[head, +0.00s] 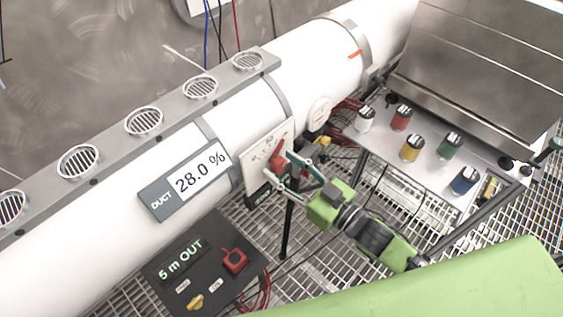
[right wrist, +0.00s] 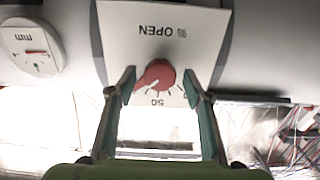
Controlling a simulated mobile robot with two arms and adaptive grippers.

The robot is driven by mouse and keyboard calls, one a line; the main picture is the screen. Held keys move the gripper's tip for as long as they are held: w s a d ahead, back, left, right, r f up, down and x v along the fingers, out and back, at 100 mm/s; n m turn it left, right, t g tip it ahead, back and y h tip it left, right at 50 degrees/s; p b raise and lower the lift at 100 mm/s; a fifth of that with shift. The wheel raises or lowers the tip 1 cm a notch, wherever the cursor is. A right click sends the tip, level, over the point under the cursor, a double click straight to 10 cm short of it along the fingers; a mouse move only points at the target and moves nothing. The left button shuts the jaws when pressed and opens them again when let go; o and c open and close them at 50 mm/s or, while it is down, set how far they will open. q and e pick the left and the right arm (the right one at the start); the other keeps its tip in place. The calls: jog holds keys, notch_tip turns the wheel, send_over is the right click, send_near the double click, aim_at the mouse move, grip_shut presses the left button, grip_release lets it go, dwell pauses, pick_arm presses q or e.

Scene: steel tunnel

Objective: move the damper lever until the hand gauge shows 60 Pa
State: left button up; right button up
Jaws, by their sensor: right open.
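The red damper lever (head: 277,156) sits on a pale plate (head: 262,150) on the side of the white duct. In the right wrist view the red lever (right wrist: 156,74) is a round knob with a pointer toward the lower left, on a scale marked "% OPEN" and 50. My right gripper (head: 284,170) is open, its fingers on either side of the lever; contact cannot be told. It also shows in the right wrist view (right wrist: 160,86). A round dial (right wrist: 32,46) with a red needle is beside the plate. No Pa reading is legible. My left gripper is out of view.
A display on the duct (head: 187,180) reads "DUCT 28.0 %". A dark panel (head: 205,262) reads "5 m OUT". A table (head: 400,160) with several coloured-label jars stands at right. A black post rises below the plate over grating.

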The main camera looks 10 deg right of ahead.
jog(key=shift+w+a, duration=0.3)
jog(key=shift+w, duration=0.1)
jog(key=c, duration=1.1)
jog(key=shift+n, duration=0.3)
jog(key=n, duration=0.2)
jog(key=shift+n+p, duration=0.3)
jog(key=shift+n, duration=1.9)
jog(key=shift+s+n, duration=0.1)
jog(key=shift+n, duration=0.2)
